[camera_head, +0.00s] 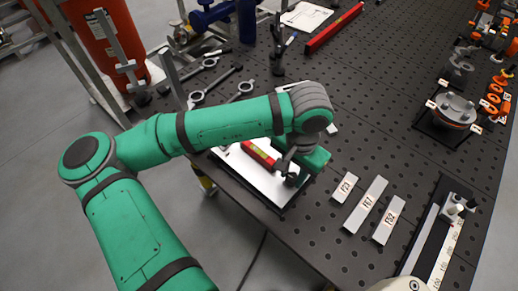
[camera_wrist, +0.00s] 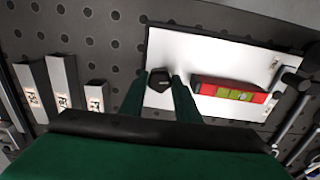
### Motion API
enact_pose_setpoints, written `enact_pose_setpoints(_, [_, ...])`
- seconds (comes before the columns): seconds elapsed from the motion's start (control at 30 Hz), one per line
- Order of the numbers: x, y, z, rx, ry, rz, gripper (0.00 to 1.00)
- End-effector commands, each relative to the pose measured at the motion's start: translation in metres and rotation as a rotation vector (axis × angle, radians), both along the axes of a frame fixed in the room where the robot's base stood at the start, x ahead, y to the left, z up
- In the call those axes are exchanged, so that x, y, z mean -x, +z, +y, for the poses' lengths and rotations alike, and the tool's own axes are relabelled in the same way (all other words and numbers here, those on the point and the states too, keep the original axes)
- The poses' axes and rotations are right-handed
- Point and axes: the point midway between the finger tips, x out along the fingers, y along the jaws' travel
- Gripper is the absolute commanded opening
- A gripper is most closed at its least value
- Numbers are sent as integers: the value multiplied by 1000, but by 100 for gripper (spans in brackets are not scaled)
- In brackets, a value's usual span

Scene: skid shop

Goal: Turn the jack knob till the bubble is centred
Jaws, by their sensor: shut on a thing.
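The black jack knob (camera_wrist: 159,80) stands at one end of a white plate (camera_wrist: 205,50) in the wrist view. My gripper (camera_wrist: 160,78) has one finger on either side of the knob and is shut on it. A red spirit level (camera_wrist: 201,86) lies on the plate, right of the knob. Its yellow-green vial (camera_wrist: 235,93) shows, but the bubble's position is too small to tell. In the head view the level (camera_head: 259,154) and plate (camera_head: 247,172) show beside my gripper (camera_head: 291,178); my arm hides the knob and part of the plate.
Several labelled grey blocks (camera_head: 365,204) lie right of the plate on the dark perforated bench (camera_head: 330,242). Wrenches (camera_head: 215,88) and a longer red level (camera_head: 334,27) lie farther back. A round flanged part (camera_head: 455,110) sits at the right. Bare bench lies between.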

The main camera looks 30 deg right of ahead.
Motion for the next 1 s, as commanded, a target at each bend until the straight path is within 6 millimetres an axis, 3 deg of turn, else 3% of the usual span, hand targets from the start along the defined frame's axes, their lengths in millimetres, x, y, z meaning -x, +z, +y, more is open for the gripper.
enact_pose_setpoints(0.17, [-2, 0, 1, -1, -34, -3, 12])
enact_pose_setpoints(0.53, [-2, 0, 2, -4, -388, -3, 11])
enact_pose_setpoints(1.0, [-3, -1, 2, -6, -414, -3, 11])
